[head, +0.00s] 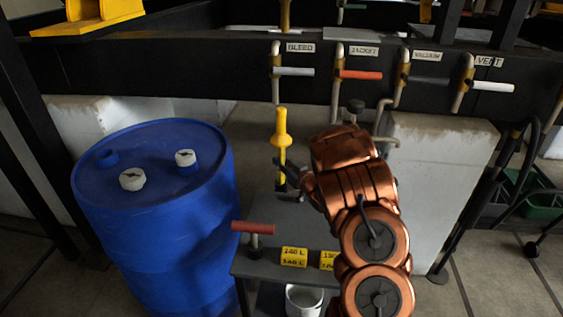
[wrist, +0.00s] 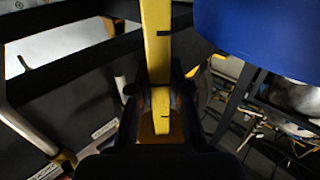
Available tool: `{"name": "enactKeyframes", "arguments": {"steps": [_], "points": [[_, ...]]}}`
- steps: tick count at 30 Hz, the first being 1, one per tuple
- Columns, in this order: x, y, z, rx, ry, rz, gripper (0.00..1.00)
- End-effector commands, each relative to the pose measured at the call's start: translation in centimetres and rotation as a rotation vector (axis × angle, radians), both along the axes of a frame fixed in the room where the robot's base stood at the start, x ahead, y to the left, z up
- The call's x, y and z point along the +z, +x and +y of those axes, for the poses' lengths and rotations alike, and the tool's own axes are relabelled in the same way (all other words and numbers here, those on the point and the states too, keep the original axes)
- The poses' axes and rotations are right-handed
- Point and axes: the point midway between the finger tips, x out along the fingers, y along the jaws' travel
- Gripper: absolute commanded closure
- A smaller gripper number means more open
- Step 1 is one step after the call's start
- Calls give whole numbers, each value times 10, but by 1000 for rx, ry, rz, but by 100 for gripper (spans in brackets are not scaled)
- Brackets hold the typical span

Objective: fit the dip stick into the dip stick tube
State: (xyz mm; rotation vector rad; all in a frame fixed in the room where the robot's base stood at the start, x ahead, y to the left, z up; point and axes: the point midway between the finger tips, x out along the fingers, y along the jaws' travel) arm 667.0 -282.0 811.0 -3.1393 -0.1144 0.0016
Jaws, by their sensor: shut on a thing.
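The dip stick (head: 281,138) is yellow, with a thick grip at its upper part, and stands about upright above the grey bench in the head view. My gripper (head: 284,175) is shut on it below the grip, to the left of my copper-coloured arm. In the wrist view the flat yellow dip stick (wrist: 158,50), with dark marks, runs between the fingers of my gripper (wrist: 160,100). Its lower end is hard to make out in the head view. I cannot pick out the dip stick tube in either view; my gripper and arm hide part of the bench.
A blue drum (head: 150,225) with white caps stands left of the bench (head: 262,215). A red-handled valve (head: 252,228) is at the bench's left front. Labelled valves (head: 360,75) line the dark beam behind. A white bucket (head: 304,300) is below.

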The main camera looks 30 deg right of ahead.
Motion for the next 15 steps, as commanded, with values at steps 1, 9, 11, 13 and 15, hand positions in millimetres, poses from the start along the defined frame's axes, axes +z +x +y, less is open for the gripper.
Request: {"name": "enactKeyframes", "arguments": {"steps": [1,9,11,13,15], "points": [[-1,0,0,0,0,-1,100],[-3,0,0,0,0,-1,66],[-3,0,0,0,0,-1,60],[-2,0,0,0,0,-1,53],[-2,0,0,0,0,-1,53]]}}
